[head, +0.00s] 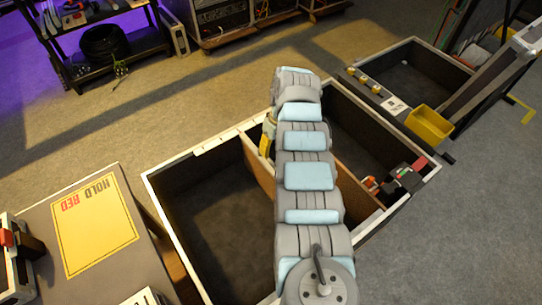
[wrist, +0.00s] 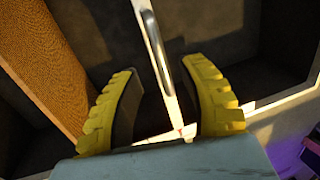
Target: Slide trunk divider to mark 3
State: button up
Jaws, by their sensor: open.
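The trunk (head: 160,198) is an open, dark-lined box with pale rims. A thin brown divider (head: 258,168) crosses it, splitting it into two bays; my arm hides its middle. My yellow gripper (head: 268,134) is by the divider's far end, partly hidden behind my arm. In the wrist view my gripper (wrist: 165,105) is open, its ribbed fingers apart. A pale strip with a shiny metal bar (wrist: 158,45) runs between them; I cannot tell whether they touch it. A brown panel (wrist: 45,65) lies left of the fingers. No mark number is legible.
Red and black items (head: 400,180) sit at the trunk's right corner. A second open case (head: 410,70) with a yellow bin (head: 429,124) stands behind right. A table with a yellow "HOLD RED" sheet (head: 95,228) is at left. Floor beyond the trunk is clear.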

notch_tip(320, 180, up, 7)
jog(key=d, duration=0.1)
jog(key=shift+w, duration=0.35)
jog(key=shift+d+r, duration=0.1)
jog(key=shift+d, duration=0.05)
